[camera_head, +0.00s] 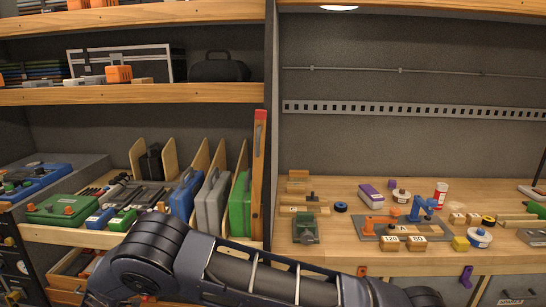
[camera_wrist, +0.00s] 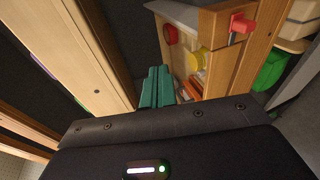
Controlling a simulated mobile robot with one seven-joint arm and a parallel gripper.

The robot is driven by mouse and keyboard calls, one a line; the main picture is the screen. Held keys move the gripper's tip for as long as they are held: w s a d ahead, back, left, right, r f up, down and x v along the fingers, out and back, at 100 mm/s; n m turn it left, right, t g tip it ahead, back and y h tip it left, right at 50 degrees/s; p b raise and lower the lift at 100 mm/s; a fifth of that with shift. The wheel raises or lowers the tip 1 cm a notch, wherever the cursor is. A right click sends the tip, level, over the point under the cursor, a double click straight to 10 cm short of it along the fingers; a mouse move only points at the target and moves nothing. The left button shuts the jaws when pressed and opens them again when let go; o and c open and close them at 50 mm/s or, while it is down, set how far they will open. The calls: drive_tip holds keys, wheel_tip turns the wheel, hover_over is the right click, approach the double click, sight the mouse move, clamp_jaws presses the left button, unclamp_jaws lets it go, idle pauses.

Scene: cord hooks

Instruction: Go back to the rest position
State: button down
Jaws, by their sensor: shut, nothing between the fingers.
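My gripper (camera_wrist: 155,88) shows in the wrist view as two teal fingers pressed together, with nothing between them. It points toward an open wooden drawer or box front (camera_wrist: 236,58) that bears a red peg or hook (camera_wrist: 241,24). The fingers appear apart from it, but the distance is hard to tell. In the head view my arm lies across the bottom and the gripper is out of sight. An orange hook (camera_head: 362,271) and a purple hook (camera_head: 465,276) sit below the workbench's front edge.
The wooden workbench (camera_head: 340,247) holds several blocks, tools and tape rolls. To the left, upright dividers hold a blue case (camera_head: 186,195), a grey case (camera_head: 212,200) and a green case (camera_head: 240,205). A vertical post (camera_head: 270,120) separates the bays. Shelves (camera_head: 190,96) span above.

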drive_tip(key=w+d+r+g, duration=0.25)
drive_tip(key=d+r, duration=0.25)
drive_tip(key=r, duration=0.7)
drive_tip(key=w+d+r+g, duration=0.1)
drive_tip(key=w+d+r, duration=0.3)
drive_tip(key=r, duration=0.9)
drive_tip(key=w+d+r+g, duration=0.1)
drive_tip(key=w+d+r, duration=0.3)
drive_tip(key=r, duration=0.8)
drive_tip(key=d+r+m+y, duration=0.1)
drive_tip(key=d+r+y, duration=0.2)
drive_tip(key=d+r, duration=2.55)
drive_tip(key=s+d+f+m+g+h, duration=0.1)
drive_tip(key=d+f+m, duration=0.2)
drive_tip(key=d, duration=0.6)
drive_tip(key=d+f+m+h, duration=0.1)
drive_tip(key=d+f+m, duration=0.2)
drive_tip(key=d, duration=0.7)
drive_tip(key=s+d+f+m+g+h, duration=0.1)
drive_tip(key=d+f+m+h, duration=0.15)
drive_tip(key=d, duration=0.65)
drive_tip(key=s+d+f+m+g, duration=0.3)
drive_tip(key=s+d+f+m, duration=0.7)
drive_tip(key=d+f, duration=0.6)
drive_tip(key=shift+s, duration=1.2)
